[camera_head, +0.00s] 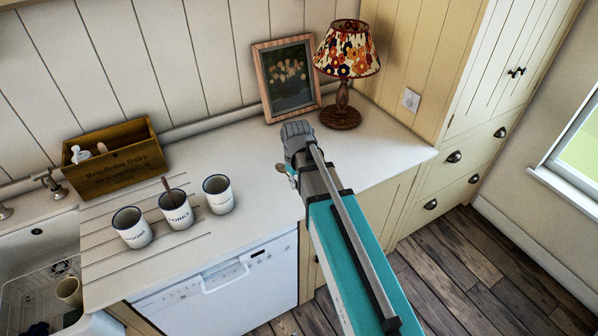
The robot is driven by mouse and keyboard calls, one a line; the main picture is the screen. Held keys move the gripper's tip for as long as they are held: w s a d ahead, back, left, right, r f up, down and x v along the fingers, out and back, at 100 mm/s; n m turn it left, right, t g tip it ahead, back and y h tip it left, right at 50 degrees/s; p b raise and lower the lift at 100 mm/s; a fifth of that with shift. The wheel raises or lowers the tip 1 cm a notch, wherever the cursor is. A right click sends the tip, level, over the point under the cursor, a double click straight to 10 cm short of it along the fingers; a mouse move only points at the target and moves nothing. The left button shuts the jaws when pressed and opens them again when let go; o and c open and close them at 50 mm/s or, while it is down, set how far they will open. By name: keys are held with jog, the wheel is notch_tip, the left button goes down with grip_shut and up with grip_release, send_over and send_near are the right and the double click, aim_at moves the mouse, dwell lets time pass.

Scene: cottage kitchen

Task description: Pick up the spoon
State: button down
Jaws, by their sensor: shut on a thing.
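My gripper (297,146) is over the counter, left of the lamp and in front of the picture frame. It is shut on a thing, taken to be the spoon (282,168). Only a small pale piece shows at the gripper's left side, and the rest is hidden by the gripper and arm. I cannot make out its shape. A brown handle stands tilted in the middle of three white mugs; its lower end is hidden inside.
Three dark-rimmed white mugs (176,213) stand on the grooved drainboard beside the sink (40,245). A wooden box (118,165) stands behind them. The picture frame (262,80) and lamp (341,103) are at the back. The counter right of the mugs is clear.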

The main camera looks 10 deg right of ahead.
jog(key=s+a+r+p, duration=0.1)
jog(key=s+a+r, duration=0.1)
jog(key=s, duration=0.3)
jog(key=shift+r+p, duration=0.2)
jog(key=shift+p, duration=0.2)
notch_tip(320, 180, down, 3)
jog(key=b, duration=0.3)
dwell(0.4)
jog(key=shift+s, duration=0.15)
